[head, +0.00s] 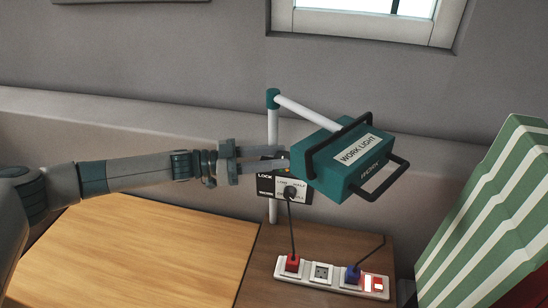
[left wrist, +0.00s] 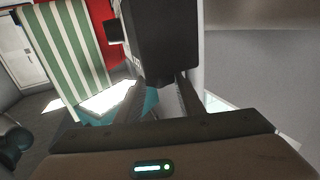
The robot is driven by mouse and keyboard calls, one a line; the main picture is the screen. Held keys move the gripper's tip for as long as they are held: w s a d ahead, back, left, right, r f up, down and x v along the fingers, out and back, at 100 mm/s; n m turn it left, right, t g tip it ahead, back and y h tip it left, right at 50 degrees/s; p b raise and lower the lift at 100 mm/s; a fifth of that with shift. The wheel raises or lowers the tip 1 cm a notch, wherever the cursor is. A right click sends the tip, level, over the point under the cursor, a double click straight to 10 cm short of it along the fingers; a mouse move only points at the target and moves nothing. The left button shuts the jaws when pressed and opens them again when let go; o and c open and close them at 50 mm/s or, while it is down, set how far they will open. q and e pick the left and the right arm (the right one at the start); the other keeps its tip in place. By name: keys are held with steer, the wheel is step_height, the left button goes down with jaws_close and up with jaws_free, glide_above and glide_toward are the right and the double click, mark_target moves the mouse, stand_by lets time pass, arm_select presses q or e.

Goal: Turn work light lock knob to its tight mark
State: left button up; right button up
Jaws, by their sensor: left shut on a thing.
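The teal work light (head: 348,160) hangs from a white arm on a white post (head: 273,130). A black lock panel (head: 265,187) with white lettering, including "LOCK" and "HALF", sits on the post below the light. My left gripper (head: 284,158) reaches in from the left at the panel's upper edge, its fingers shut on the lock knob. In the left wrist view the fingertips (left wrist: 161,84) meet a dark block (left wrist: 163,45). I cannot read the knob's mark. My right gripper is not in view.
A white power strip (head: 330,277) with red and blue plugs lies on the brown surface below, with cords running up. A green-striped panel (head: 490,215) stands at the right. A wooden top (head: 150,250) is clear at the left.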

arm_select(q)
steer(key=o, duration=1.1)
steer(key=shift+r, duration=0.1)
steer(key=shift+a+r, duration=0.1)
